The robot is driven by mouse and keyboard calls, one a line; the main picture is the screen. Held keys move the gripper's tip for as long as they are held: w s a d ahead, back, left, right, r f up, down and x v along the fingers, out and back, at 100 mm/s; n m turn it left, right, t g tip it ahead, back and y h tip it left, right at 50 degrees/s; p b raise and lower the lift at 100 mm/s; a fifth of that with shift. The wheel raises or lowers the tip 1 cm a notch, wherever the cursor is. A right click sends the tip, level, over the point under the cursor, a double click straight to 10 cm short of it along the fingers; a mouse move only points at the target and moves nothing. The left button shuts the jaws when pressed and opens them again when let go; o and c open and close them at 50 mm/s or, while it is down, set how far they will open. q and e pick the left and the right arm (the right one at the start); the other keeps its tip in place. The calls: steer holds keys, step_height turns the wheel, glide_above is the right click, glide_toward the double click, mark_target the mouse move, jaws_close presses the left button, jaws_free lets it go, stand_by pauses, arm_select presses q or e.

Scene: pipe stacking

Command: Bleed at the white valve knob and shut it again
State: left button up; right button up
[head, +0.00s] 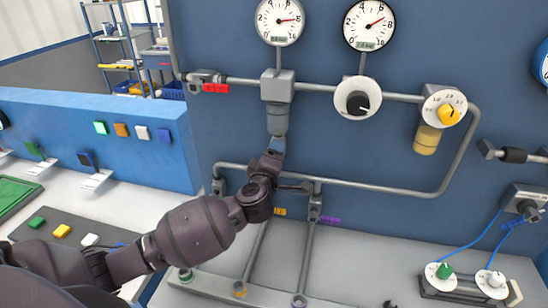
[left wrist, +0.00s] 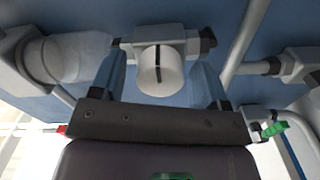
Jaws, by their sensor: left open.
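The white valve knob (left wrist: 160,72) has a black line standing nearly upright on its face, seen in the left wrist view. It sits on a grey valve body with dark ends, against the blue panel. My left gripper (left wrist: 160,62) is open, with one blue finger on each side of the knob. Whether the fingers touch it I cannot tell. In the head view my left gripper (head: 277,149) is just below the grey bowl (head: 277,118) under the pipe block, and the arm and gripper hide the knob. My right gripper is not in view.
Two gauges (head: 279,21) (head: 369,24) hang above the pipe. A black knob (head: 359,102) on a white dial and a yellow knob (head: 449,113) sit to the right. A lower pipe (head: 380,188) runs close by my wrist. Green (head: 444,271) and white (head: 494,279) knobs stand lower right.

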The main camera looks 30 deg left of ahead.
arm_select(q)
steer(key=v, duration=1)
steer(key=shift+s, duration=0.3)
